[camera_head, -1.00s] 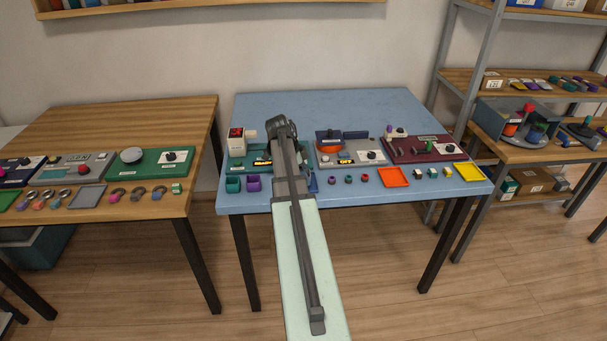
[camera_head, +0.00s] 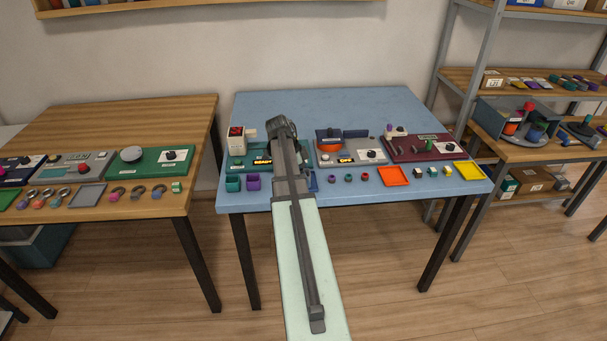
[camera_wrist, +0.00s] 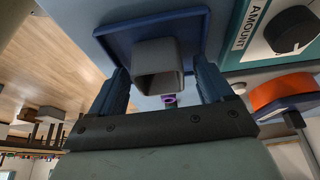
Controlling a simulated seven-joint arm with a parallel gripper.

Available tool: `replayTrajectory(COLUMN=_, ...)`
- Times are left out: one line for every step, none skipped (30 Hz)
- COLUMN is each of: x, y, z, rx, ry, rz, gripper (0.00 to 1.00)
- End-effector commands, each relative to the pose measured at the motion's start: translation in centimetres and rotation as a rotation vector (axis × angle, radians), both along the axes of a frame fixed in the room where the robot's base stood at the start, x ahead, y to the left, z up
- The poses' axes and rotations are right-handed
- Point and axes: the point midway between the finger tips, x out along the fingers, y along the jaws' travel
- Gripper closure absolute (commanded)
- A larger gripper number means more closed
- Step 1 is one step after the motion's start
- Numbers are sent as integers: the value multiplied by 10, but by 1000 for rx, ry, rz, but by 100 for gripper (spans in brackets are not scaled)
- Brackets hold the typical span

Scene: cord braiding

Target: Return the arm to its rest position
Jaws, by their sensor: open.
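My arm (camera_head: 287,155) reaches over the front of the blue table in the head view and hides my gripper there. In the wrist view my gripper (camera_wrist: 160,66) is open, with its two dark blue fingers apart. A grey square open container (camera_wrist: 160,66) shows between the fingers; I cannot tell whether they touch it. It stands at a blue tray (camera_wrist: 103,33), whose edge also shows beside my arm in the head view (camera_head: 314,182).
Teal (camera_head: 233,184) and purple (camera_head: 253,183) containers stand left of my arm. The table's back is clear.

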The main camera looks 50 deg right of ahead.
Motion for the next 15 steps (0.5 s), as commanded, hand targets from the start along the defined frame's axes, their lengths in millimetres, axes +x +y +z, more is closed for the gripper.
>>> replayTrajectory(x=0, y=0, z=0, rx=0, ry=0, rz=0, gripper=16)
replayTrajectory(x=0, y=0, z=0, rx=0, ry=0, rz=0, gripper=16)
replayTrajectory(x=0, y=0, z=0, rx=0, ry=0, rz=0, gripper=16)
replayTrajectory(x=0, y=0, z=1, rx=0, ry=0, rz=0, gripper=16)
replayTrajectory(x=0, y=0, z=1, rx=0, ry=0, rz=0, gripper=16)
replayTrajectory(x=0, y=0, z=2, rx=0, ry=0, rz=0, gripper=16)
replayTrajectory(x=0, y=0, z=3, rx=0, ry=0, rz=0, gripper=16)
replayTrajectory(x=0, y=0, z=4, rx=0, ry=0, rz=0, gripper=16)
replayTrajectory(x=0, y=0, z=5, rx=-1, ry=-1, rz=0, gripper=16)
replayTrajectory(x=0, y=0, z=7, rx=-1, ry=-1, rz=0, gripper=16)
replayTrajectory(x=0, y=0, z=8, rx=-1, ry=-1, rz=0, gripper=16)
replayTrajectory(x=0, y=0, z=10, rx=-1, ry=-1, rz=0, gripper=16)
replayTrajectory(x=0, y=0, z=12, rx=-1, ry=-1, rz=1, gripper=16)
replayTrajectory(x=0, y=0, z=13, rx=-1, ry=-1, rz=1, gripper=16)
replayTrajectory(x=0, y=0, z=15, rx=-1, ry=-1, rz=1, gripper=16)
